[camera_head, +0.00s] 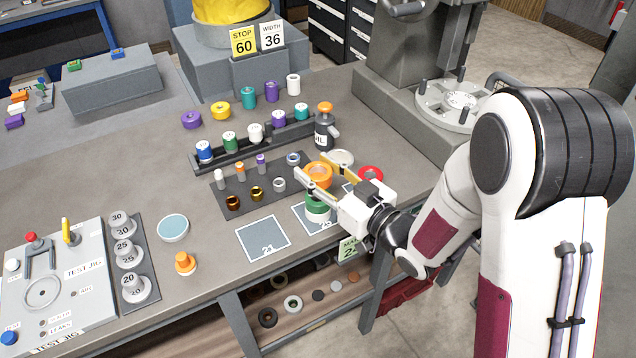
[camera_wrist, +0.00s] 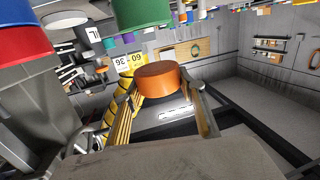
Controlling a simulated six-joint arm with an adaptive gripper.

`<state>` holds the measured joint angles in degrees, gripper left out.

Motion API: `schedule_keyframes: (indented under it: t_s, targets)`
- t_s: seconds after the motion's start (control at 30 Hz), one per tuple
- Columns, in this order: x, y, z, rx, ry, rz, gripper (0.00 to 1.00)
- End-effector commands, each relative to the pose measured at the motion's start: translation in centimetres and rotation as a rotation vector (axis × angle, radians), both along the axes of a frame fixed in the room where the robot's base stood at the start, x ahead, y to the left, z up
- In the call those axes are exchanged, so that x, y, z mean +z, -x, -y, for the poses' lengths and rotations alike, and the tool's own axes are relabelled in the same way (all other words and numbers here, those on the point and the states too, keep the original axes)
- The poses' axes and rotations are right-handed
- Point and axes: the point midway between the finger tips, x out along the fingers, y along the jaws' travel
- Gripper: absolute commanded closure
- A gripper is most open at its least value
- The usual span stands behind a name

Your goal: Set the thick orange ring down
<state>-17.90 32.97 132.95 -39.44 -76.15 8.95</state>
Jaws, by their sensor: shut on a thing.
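The thick orange ring (camera_head: 320,169) is between the two yellow-padded fingers of my gripper (camera_head: 327,174), which is shut on it. In the wrist view the ring (camera_wrist: 157,77) also sits between the fingers, its side facing me. A green ring (camera_head: 317,211) stands just below the orange one in the head view, on a numbered pad. In the wrist view, which looks upside down, a green piece (camera_wrist: 140,12) shows near the orange ring with a gap between them. My gripper body partly covers the pads.
A bare pad marked 21 (camera_head: 262,239) lies left of the green ring. A red ring (camera_head: 370,175) and a pale disc (camera_head: 341,158) lie close by my gripper. A dark tray (camera_head: 255,186) with small parts and a bottle (camera_head: 324,128) stand behind. The table's front edge is near.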

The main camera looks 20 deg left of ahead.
Motion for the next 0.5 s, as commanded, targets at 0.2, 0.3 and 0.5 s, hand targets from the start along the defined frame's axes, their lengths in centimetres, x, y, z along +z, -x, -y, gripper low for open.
schedule_keyframes:
  t_s: [0.2, 0.3, 0.5]
  targets:
    - [-1.8, 0.0, 0.0, -0.001, 0.0, -0.002, 0.89]
    - [-2.7, 0.0, 0.0, -0.001, 0.0, -0.001, 0.89]
    - [-3.7, 0.0, 0.0, -0.001, 0.0, 0.0, 0.89]
